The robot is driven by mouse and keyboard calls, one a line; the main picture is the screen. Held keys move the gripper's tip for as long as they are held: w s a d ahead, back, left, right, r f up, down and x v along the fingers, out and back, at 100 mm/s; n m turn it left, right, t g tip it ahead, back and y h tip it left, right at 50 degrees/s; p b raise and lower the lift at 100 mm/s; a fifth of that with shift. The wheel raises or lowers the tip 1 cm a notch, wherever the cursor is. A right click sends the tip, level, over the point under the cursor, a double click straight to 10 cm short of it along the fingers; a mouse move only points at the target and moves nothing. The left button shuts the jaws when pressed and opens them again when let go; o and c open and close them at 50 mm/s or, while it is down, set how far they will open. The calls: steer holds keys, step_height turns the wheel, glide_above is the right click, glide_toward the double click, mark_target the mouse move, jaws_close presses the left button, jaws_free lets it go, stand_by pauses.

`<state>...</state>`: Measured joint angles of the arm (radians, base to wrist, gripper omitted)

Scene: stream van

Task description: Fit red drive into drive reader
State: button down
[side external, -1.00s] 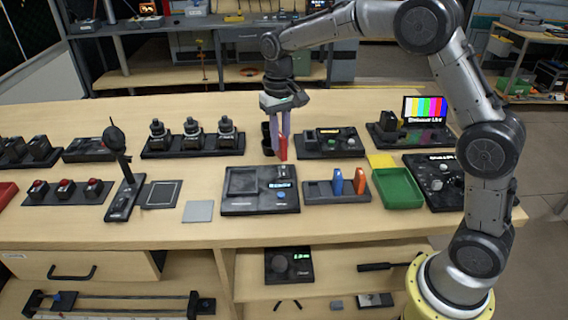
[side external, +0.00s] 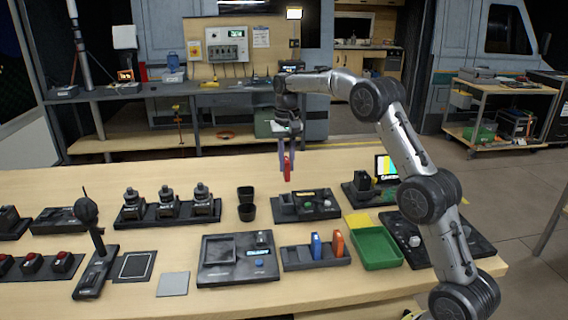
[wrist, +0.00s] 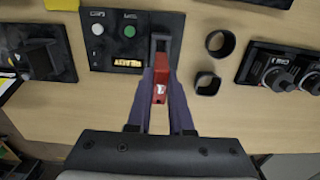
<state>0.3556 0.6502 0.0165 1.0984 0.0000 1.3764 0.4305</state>
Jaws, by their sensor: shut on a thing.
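The red drive (side external: 287,169) is held upright between the two fingers of my gripper (side external: 287,154), in the air above the table. In the wrist view the red drive (wrist: 160,88) sits between the fingertips (wrist: 160,80). The drive reader, a dark box (side external: 306,207) with a lit display and buttons, lies on the table below. In the wrist view the reader (wrist: 110,50) has a dark slot (wrist: 161,45) at its right end, just beyond the drive. The drive is apart from the reader in the side view. Its lower end is hard to make out in the wrist view.
A rack (side external: 296,257) with blue and orange drives is in front, beside a green tray (side external: 376,245). A small monitor (side external: 386,168) stands to the right. Bare table lies behind the reader.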

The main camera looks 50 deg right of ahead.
mark_target(286, 179)
steer(key=shift+f, duration=2.95)
steer(key=shift+f, duration=1.9)
steer(key=c, duration=0.7)
jaws_free()
steer(key=shift+f, duration=0.2)
steer(key=shift+c, duration=0.2)
steer(key=shift+s, duration=0.1)
step_height(286, 179, up, 14)
steer(key=shift+a+r, duration=0.1)
steer(key=shift+r, duration=0.05)
